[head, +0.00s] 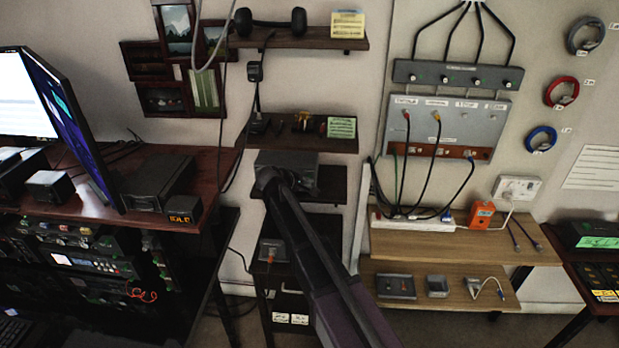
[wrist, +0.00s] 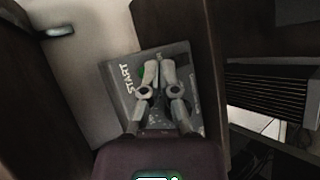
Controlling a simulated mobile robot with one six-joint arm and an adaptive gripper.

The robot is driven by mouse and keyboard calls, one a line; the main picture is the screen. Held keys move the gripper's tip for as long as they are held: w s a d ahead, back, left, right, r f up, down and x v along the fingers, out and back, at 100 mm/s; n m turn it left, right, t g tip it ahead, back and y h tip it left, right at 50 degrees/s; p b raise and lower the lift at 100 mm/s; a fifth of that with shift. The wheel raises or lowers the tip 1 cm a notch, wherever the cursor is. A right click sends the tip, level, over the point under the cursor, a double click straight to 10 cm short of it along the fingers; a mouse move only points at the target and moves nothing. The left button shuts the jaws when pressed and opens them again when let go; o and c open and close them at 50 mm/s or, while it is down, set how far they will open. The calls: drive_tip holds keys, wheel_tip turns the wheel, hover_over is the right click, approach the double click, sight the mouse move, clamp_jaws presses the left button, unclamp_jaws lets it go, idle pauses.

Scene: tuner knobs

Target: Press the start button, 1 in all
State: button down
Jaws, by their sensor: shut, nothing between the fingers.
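In the wrist view a grey box (wrist: 117,72) carries the white label START. A bit of green, which looks like the start button (wrist: 141,73), shows just left of my fingertips. The rest of it is hidden behind my fingers. My gripper (wrist: 159,70) is shut and empty, with its tips over the box beside the green. I cannot tell whether they touch it. In the head view the grey box (head: 300,160) sits on a dark wall shelf, and my gripper (head: 268,176) reaches its front left part. The button is hidden there.
Dark shelf boards (head: 340,185) stand close around the box, with another shelf (head: 330,142) above it. A desk at left holds a small box reading IDLE (head: 184,209). A cable panel (head: 450,125) hangs at right. A loose cable hangs left of the shelves.

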drive_tip(key=shift+w, duration=0.8)
idle(1.5)
drive_tip(key=shift+s, duration=0.15)
idle(0.3)
drive_tip(key=shift+s, duration=0.65)
drive_tip(key=shift+s, duration=0.1)
drive_tip(key=shift+s+a, duration=0.1)
drive_tip(key=shift+s, duration=2.3)
